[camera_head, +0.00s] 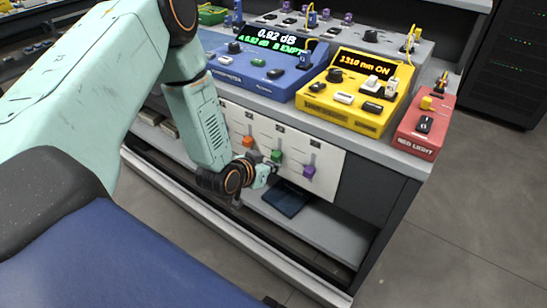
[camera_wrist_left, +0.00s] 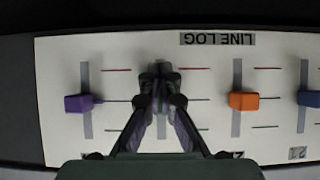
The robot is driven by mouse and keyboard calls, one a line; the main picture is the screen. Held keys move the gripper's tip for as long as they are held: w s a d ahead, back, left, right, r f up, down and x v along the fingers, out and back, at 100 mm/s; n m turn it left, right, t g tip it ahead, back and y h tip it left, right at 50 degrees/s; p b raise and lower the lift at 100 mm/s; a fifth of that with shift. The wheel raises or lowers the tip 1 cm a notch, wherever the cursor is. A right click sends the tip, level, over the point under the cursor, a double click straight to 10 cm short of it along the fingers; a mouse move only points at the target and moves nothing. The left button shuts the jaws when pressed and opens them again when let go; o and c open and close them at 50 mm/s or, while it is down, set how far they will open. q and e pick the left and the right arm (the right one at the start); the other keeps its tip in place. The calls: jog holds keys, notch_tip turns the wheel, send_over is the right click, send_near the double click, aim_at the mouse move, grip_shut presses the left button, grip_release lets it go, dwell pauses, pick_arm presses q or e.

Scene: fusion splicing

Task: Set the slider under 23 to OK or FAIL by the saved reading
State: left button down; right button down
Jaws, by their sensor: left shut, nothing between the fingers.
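The white slider panel (camera_head: 325,156) is on the bench front and shows upside down in the left wrist view (camera_wrist_left: 60,140). The green slider knob (camera_head: 277,156) sits between the orange (camera_head: 247,141) and purple (camera_head: 309,171) ones. My left gripper (camera_head: 273,168) is shut and empty right at the green knob; I cannot tell if it touches. In the left wrist view its fingertips (camera_wrist_left: 160,100) cover that slot and hide the knob. Orange (camera_wrist_left: 243,101) and purple (camera_wrist_left: 84,103) knobs stand near mid-slot there. The blue meter (camera_head: 262,71) reads "0.92 dB", with "A 0.92 dB B EMPTY" below. My right gripper is out of view.
A blue slider knob (camera_wrist_left: 310,98) stands near the wrist view's right edge. Red and green lines mark the slots' opposite ends. A yellow unit (camera_head: 345,112) reads "1310 nm ON"; a red box (camera_head: 425,130) stands beside it. A dark tray (camera_head: 287,198) lies on the shelf below.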

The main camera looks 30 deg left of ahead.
aim_at(274, 158)
pick_arm(q)
jog(key=shift+r+p, duration=1.65)
jog(key=shift+r, duration=0.1)
jog(key=shift+f, duration=0.2)
jog(key=shift+f+b, duration=0.45)
jog(key=shift+f, duration=0.05)
jog(key=s+p, duration=0.3)
jog(key=s, duration=0.4)
jog(key=shift+a, duration=0.3)
dwell(0.4)
